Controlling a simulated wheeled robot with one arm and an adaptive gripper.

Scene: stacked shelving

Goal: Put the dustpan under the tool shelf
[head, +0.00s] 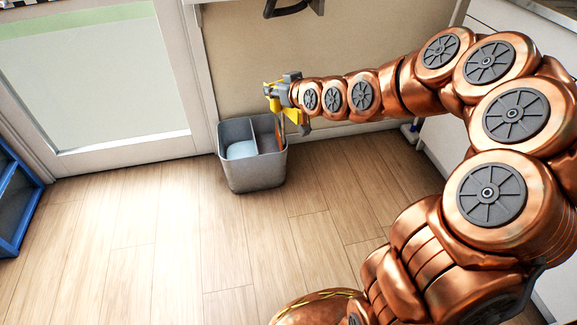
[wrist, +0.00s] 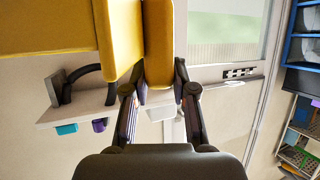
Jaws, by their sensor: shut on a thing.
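My gripper (head: 283,92) is at the end of the outstretched copper arm, in front of the beige wall panel. It is shut on a yellow thing, apparently the dustpan (head: 292,110), and holds it above floor level. In the wrist view the dustpan (wrist: 158,45) fills the top left, its narrow part between the fingers of my gripper (wrist: 157,88). A pale shelf (wrist: 70,113), apparently the tool shelf, is on the wall at the left in the wrist view, with a black curved thing on it and teal and purple pieces below.
A grey two-part bucket (head: 252,178) stands on the floor just below my gripper, with something pale blue inside. A glazed door (head: 110,90) is at the left. A blue rack (head: 18,205) stands at the far left. The wooden floor in front is clear.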

